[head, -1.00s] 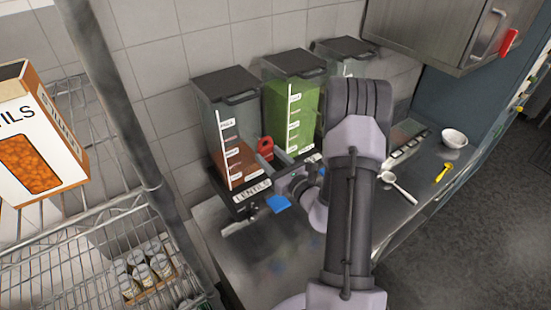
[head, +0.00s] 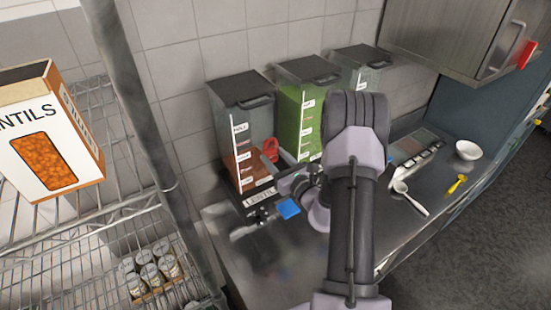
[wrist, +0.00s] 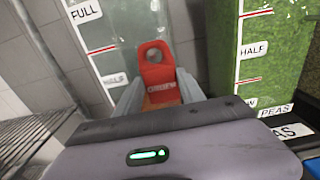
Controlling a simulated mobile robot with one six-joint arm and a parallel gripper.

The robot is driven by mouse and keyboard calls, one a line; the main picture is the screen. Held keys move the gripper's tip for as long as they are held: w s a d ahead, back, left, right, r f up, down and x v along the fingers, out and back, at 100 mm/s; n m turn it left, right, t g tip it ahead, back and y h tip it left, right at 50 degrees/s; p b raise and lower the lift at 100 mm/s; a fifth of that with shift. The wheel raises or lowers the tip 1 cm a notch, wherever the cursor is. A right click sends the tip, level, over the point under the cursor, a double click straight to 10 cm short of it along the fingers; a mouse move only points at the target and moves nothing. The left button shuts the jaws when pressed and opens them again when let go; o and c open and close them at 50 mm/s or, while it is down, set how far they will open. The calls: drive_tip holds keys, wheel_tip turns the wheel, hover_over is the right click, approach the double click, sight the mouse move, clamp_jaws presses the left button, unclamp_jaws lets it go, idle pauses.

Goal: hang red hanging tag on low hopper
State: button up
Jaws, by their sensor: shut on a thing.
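The red hanging tag (wrist: 158,68), with a round hole near its top, stands upright between my gripper's two grey fingers (wrist: 158,88). The head view shows the tag (head: 270,149) in front of the right side of the lentils hopper (head: 228,125), by the gap to the green hopper. My gripper (head: 279,165) is shut on the tag's lower part. The lentils hopper is clear with a dark lid and a low orange-brown fill; it also shows behind the tag in the wrist view (wrist: 115,40). I cannot tell whether the tag touches it.
The green peas hopper (head: 304,105) stands close on the right, with a third hopper (head: 352,65) beyond. A wire rack (head: 90,235) with a lentils box (head: 45,135) is at left. A bowl (head: 468,149) and spoons lie on the counter at right.

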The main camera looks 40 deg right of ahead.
drive_tip(key=o, duration=1.4)
drive_tip(key=shift+s, duration=0.1)
